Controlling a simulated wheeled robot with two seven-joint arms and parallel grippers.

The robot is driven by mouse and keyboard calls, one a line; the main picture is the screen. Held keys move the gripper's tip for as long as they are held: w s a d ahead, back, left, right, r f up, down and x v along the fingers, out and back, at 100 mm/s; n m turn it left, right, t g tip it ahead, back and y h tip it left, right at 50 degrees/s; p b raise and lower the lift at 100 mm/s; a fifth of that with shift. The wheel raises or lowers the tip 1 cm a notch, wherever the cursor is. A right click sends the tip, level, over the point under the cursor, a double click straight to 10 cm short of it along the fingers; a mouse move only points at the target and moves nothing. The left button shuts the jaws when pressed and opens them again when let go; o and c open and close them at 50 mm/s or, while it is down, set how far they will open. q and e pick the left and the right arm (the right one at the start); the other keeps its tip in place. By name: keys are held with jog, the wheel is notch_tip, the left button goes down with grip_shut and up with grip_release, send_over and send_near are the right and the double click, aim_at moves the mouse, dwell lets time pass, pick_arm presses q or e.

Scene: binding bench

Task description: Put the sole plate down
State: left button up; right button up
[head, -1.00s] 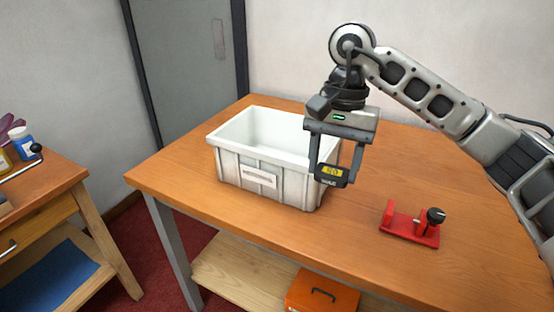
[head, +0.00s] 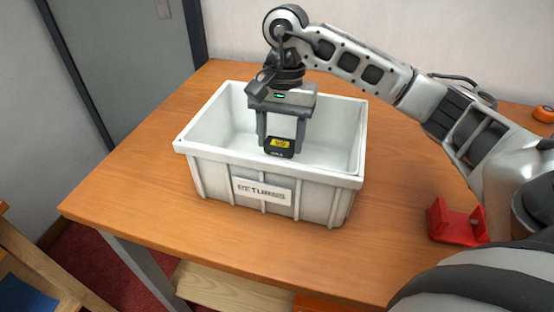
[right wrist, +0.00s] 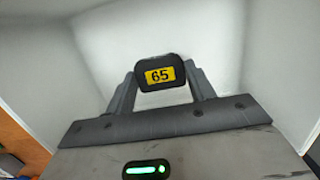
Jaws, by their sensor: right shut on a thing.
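The sole plate (head: 279,146) is a small dark block with a yellow label. My right gripper (head: 279,140) is shut on it and holds it inside the opening of the white returns bin. I cannot tell whether the plate touches the bin floor. The white bin (head: 215,168) stands upright on the wooden table, with a "RETURNS" label on its front. My left gripper is not in view.
A red fixture (head: 456,222) sits on the table right of the bin, partly hidden by my arm. An orange object (head: 543,114) lies at the far right edge. The wooden table (head: 130,170) is clear left of the bin.

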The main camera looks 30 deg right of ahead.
jog(key=shift+f, duration=2.85)
jog(key=shift+f, duration=0.2)
jog(key=o, duration=1)
jog(key=shift+r, duration=0.15)
jog(key=r, duration=0.4)
jog(key=d+r, duration=0.1)
jog(key=r, duration=0.3)
jog(key=w+r, duration=0.1)
jog(key=r, duration=0.3)
jog(key=shift+w+d, duration=0.1)
jog(key=shift+d, duration=0.1)
